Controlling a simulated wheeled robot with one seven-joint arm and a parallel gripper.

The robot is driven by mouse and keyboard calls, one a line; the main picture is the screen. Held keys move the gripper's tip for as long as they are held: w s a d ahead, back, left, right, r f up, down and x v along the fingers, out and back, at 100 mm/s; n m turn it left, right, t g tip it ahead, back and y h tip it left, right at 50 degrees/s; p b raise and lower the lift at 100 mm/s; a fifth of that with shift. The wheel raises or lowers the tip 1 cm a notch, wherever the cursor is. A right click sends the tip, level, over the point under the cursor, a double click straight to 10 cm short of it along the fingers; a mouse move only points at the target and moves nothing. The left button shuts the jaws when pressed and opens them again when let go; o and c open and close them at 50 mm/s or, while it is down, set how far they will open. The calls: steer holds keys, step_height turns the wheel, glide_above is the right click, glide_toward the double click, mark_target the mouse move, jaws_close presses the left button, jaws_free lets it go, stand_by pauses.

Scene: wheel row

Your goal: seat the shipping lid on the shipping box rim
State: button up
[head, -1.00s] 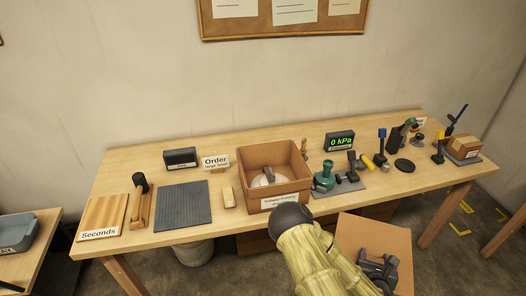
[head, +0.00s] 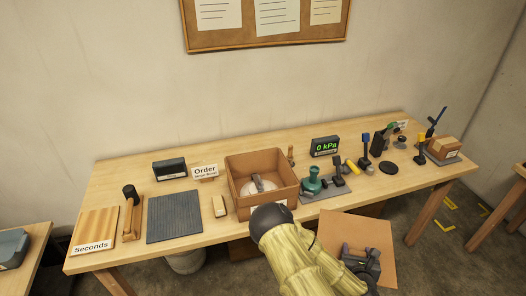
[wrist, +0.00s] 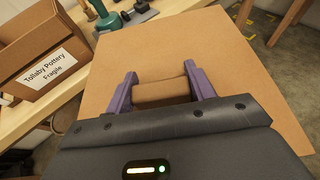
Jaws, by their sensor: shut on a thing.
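The shipping lid is a flat brown cardboard panel (head: 376,235), held off the table's front edge, right of and nearer than the box. My gripper (head: 360,262) is shut on the brown grip block (wrist: 162,90) on the lid's face; its purple fingers flank that block in the wrist view (wrist: 162,84). The open shipping box (head: 283,202) stands near the table's front edge with a pale round item (head: 258,186) inside. In the wrist view the box (wrist: 30,65) is at upper left, labelled "Tollaby Pottery Fragile", apart from the lid. My arm hides part of the box front.
A green pump-like object (head: 313,182) and grey plate with black tools stand just right of the box. A small tan block (head: 219,206) and a dark ribbed mat (head: 175,216) lie left of it. A 0 kPa display (head: 325,146) stands behind. Open floor lies in front.

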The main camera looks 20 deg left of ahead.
step_height(320, 180, up, 5)
steer(key=p, duration=0.4)
steer(key=shift+r, duration=0.2)
steer(key=shift+f, duration=0.25)
